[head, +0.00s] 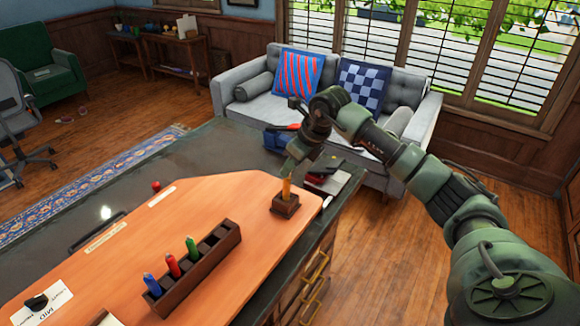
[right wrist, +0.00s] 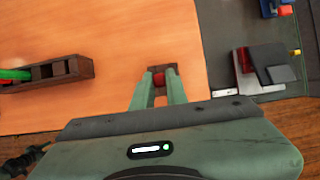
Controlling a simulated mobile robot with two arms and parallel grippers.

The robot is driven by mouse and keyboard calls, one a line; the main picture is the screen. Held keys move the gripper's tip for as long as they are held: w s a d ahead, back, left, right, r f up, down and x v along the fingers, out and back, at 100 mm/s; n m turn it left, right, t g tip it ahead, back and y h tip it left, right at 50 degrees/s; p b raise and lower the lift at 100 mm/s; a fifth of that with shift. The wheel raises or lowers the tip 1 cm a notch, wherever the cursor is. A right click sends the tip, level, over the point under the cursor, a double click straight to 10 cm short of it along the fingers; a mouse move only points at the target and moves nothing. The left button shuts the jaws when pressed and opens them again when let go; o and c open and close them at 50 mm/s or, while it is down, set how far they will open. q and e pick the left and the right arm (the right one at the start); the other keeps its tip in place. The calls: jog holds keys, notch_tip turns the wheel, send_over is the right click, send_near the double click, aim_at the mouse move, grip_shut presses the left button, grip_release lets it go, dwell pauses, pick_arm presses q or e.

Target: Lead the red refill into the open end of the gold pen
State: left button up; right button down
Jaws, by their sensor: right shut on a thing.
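The gold pen (head: 286,188) stands upright in a small dark wooden holder (head: 285,206) near the right end of the orange desk board. My right gripper (head: 289,166) is directly over it, pointing down, with its fingertips close to the pen's top. In the right wrist view, the fingers of the right gripper (right wrist: 158,88) are closed on a red piece, which looks like the red refill (right wrist: 158,78). In the head view the refill is hidden by the gripper, so I cannot tell whether it touches or enters the pen. My left gripper is out of view.
A dark wooden rack (head: 205,265) with blue, red and green pens and empty slots stands left of the holder. A blue object (head: 275,139) and a dark and red stack (head: 325,172) lie behind and right. The board's middle is mostly clear.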

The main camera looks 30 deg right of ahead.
jog(key=shift+f, duration=0.3)
dwell(0.5)
jog(key=c, duration=1.3)
grip_release()
jog(key=b+v, duration=0.2)
jog(key=v, duration=0.6)
jog(key=shift+f, duration=0.1)
